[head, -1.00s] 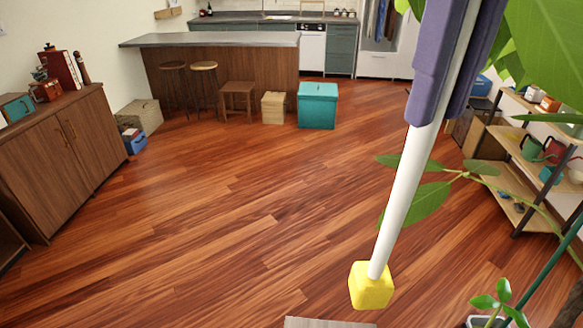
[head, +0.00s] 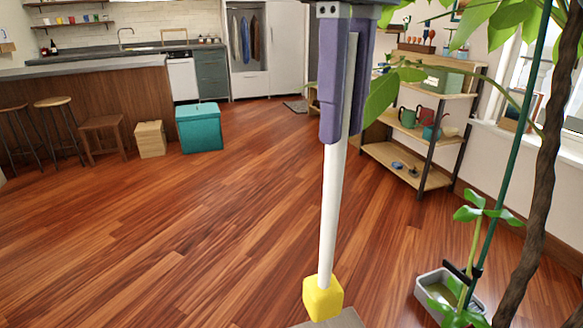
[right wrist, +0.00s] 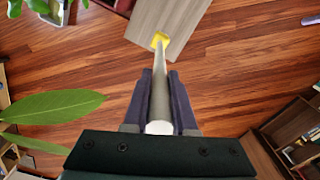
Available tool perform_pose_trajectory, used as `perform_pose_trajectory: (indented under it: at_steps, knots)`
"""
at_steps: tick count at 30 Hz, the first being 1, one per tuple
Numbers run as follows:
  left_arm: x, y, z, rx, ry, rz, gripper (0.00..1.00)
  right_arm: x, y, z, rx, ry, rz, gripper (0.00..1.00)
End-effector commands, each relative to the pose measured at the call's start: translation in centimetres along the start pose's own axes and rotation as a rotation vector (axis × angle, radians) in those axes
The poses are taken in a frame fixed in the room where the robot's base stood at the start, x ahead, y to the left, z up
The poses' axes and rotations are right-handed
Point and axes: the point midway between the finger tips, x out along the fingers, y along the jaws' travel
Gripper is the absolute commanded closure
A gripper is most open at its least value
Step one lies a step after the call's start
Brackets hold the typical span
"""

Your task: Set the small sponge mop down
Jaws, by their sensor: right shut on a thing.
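The small sponge mop has a white handle (head: 332,200) and a yellow sponge head (head: 323,298). My right gripper (head: 338,135), with purple fingers, is shut on the upper handle and holds the mop nearly upright, sponge end down. In the right wrist view the handle (right wrist: 159,90) runs between the two fingers (right wrist: 160,105) to the yellow sponge (right wrist: 160,40). The sponge appears over a grey-brown wooden surface (right wrist: 185,22); I cannot tell whether it touches it. My left gripper is not in view.
A potted plant (head: 450,290) and a thick trunk (head: 535,180) stand close on the right. A wooden shelf unit (head: 400,170) is behind them. A teal box (head: 199,128), a wooden crate (head: 150,139) and stools line the counter. The middle floor is clear.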

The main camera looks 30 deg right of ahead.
Motion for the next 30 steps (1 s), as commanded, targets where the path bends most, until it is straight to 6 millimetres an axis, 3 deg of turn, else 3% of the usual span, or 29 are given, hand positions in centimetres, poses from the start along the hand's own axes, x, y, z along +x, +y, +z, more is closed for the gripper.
perform_pose_trajectory:
  at_steps: [5,16,30]
  knots:
    - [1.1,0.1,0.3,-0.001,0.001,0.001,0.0,3.2,0.1,0.1,-0.002,-0.005,-0.001,1.0]
    - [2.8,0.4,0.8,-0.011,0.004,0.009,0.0,13.6,0.0,0.1,-0.001,-0.005,0.0,1.0]
    - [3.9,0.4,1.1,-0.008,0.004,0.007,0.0,19.7,0.0,0.1,-0.002,-0.003,0.0,1.0]
